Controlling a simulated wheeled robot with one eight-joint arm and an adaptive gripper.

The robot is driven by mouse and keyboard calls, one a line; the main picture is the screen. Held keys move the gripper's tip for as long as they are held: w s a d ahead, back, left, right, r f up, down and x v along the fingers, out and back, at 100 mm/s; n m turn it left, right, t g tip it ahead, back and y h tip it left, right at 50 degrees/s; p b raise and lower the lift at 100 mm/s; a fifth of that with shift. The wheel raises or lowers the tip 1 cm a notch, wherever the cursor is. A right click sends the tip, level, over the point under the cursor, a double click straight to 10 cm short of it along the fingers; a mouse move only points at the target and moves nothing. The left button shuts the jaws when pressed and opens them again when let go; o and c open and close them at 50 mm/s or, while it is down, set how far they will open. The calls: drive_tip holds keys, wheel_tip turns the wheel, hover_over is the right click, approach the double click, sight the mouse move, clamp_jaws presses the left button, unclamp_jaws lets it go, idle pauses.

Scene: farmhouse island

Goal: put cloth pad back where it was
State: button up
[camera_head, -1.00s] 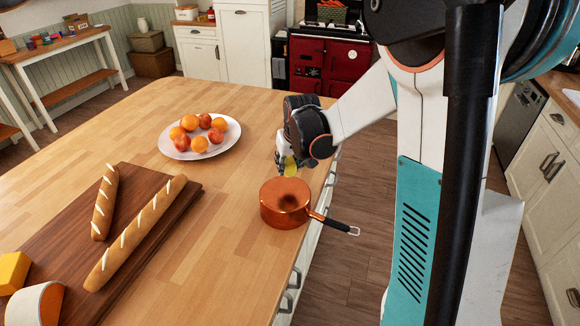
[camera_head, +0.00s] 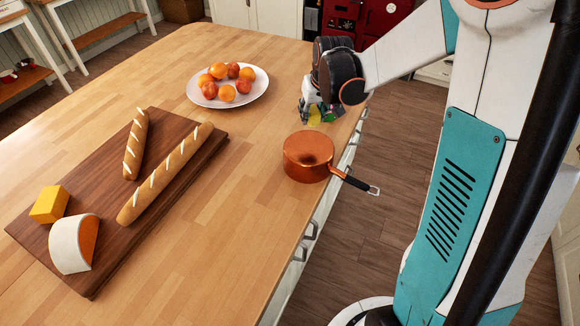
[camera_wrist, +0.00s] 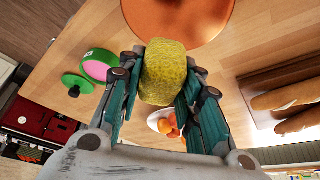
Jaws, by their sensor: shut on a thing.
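The yellow, rough-textured cloth pad (camera_wrist: 165,72) is between the two fingers of my gripper (camera_wrist: 167,85) in the wrist view. My gripper is shut on it. In the head view, my gripper (camera_head: 318,112) is near the right edge of the wooden island top, behind the copper saucepan. Only a small yellow patch of the pad (camera_head: 315,117) shows there. Whether the pad touches the counter cannot be told.
The copper saucepan (camera_head: 306,158) stands near, its handle over the right edge. A green tin with pink inside (camera_wrist: 98,66) and a small green piece (camera_wrist: 76,82) are beside my gripper. A fruit plate (camera_head: 228,87) and a bread board (camera_head: 95,262) stand left. Mid-counter is clear.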

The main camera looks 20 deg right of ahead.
drive_tip(key=s+a+r+n+y+b, duration=0.25)
drive_tip(key=s+a+n, duration=0.35)
drive_tip(key=a, duration=0.5)
drive_tip(key=n+g+y+b, duration=0.1)
drive_tip(key=n+b, duration=0.1)
drive_tip(key=n, duration=0.2)
hover_over(263, 210)
drive_tip(key=s+d, duration=0.1)
wheel_tip(263, 210, down, 19)
drive_tip(key=b, duration=0.7)
drive_tip(key=shift+d+f, duration=0.1)
drive_tip(key=shift+f, duration=0.05)
drive_tip(key=shift+f, duration=0.1)
drive_tip(key=shift+f, duration=0.15)
drive_tip(key=o, duration=1.2)
drive_tip(key=shift+r, duration=0.25)
